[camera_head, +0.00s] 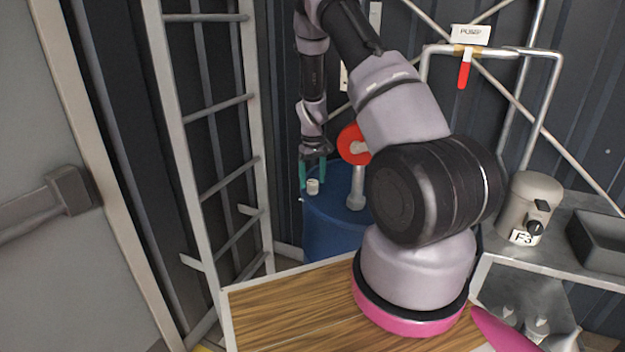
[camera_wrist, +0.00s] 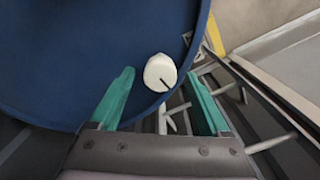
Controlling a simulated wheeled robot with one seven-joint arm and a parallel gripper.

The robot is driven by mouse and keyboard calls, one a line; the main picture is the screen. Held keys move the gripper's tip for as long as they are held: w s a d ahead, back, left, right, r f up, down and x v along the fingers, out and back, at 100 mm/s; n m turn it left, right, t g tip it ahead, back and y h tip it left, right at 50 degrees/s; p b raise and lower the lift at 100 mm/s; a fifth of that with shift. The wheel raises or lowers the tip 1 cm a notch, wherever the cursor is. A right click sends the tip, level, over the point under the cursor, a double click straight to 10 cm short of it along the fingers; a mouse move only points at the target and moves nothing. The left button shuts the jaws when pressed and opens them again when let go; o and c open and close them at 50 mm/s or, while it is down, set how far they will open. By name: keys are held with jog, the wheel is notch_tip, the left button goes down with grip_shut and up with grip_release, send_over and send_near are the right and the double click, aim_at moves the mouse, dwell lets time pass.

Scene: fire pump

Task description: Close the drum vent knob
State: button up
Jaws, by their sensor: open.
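The drum vent knob (camera_wrist: 160,73) is a small white round knob with a dark line on its face. It sits near the edge of the blue drum top (camera_wrist: 80,45). In the head view the white knob (camera_head: 313,186) stands at the left of the blue drum (camera_head: 335,232). My gripper (camera_head: 313,184) has teal fingers and points down at the drum. In the wrist view my gripper (camera_wrist: 160,100) is open, and the knob lies ahead of and between the fingertips. Whether a finger touches it I cannot tell.
A red round part (camera_head: 352,143) on a grey pipe rises from the drum. A metal ladder (camera_head: 210,120) stands to the left. A wooden surface (camera_head: 300,310) lies in front. A shelf with a beige canister (camera_head: 530,205) is at the right.

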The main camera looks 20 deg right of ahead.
jog(key=shift+f, duration=0.15)
grip_shut()
